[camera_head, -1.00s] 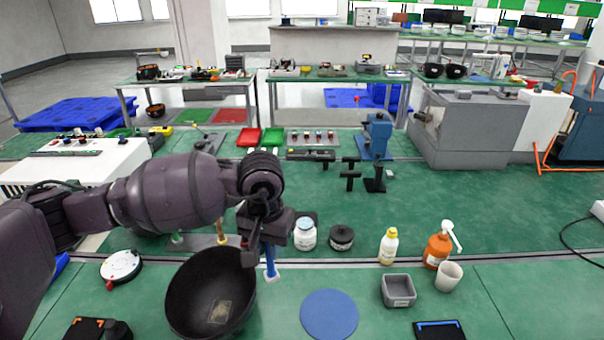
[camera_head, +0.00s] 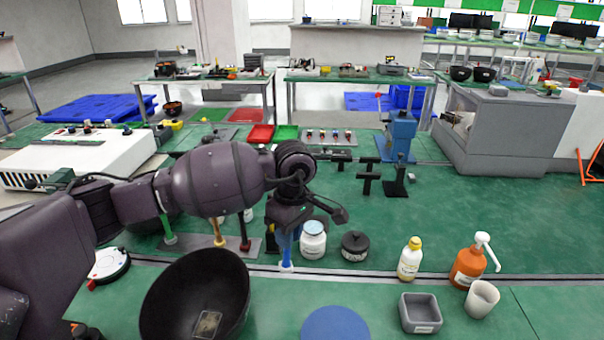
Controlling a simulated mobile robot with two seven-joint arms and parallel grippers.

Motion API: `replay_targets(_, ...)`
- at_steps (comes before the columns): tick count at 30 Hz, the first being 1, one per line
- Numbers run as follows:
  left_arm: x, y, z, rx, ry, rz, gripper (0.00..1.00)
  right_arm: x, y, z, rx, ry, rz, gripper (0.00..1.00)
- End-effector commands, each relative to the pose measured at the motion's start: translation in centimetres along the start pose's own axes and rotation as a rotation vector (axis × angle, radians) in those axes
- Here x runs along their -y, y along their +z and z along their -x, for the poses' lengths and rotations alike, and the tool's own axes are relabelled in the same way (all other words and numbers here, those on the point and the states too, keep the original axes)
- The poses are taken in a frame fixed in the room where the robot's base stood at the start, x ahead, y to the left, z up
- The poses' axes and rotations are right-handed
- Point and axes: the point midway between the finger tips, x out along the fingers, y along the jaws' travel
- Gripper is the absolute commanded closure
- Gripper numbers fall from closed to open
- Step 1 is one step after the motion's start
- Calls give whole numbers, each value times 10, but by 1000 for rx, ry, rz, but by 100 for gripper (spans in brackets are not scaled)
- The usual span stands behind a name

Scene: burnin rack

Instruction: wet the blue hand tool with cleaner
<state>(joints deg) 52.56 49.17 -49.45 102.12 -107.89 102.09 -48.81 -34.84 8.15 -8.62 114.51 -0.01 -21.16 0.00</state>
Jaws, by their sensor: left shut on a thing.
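My left gripper (camera_head: 289,216) is shut on the blue hand tool (camera_head: 287,246). The tool hangs upright below the fingers with its white end (camera_head: 286,267) down. It is just right of the black bowl (camera_head: 160,299) and in front of a white jar (camera_head: 313,243). I cannot tell whether its tip touches the table. An orange pump bottle (camera_head: 467,268) with a white spout and a white bottle with a yellow cap (camera_head: 410,260) stand to the right. Which one holds the cleaner is not legible. My right gripper is not in view.
A rack (camera_head: 205,250) with green, orange and dark red handled tools stands behind the bowl.

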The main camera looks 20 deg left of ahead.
Motion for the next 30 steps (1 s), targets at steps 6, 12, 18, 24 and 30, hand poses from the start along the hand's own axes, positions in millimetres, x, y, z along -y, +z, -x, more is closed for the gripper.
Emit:
replay_targets(6, -19, -6, 13, 47, -48, 435, 100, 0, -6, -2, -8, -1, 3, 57)
replay_targets(12, -34, -13, 23, 103, -96, 841, 100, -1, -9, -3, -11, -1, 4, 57)
replay_targets(18, -50, -19, 34, 174, -140, 1241, 100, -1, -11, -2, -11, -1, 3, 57)
replay_targets(24, -64, -26, 45, 258, -177, 1630, 100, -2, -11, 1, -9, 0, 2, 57)
replay_targets(30, -78, -33, 55, 354, -203, 2002, 100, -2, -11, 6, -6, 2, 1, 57)
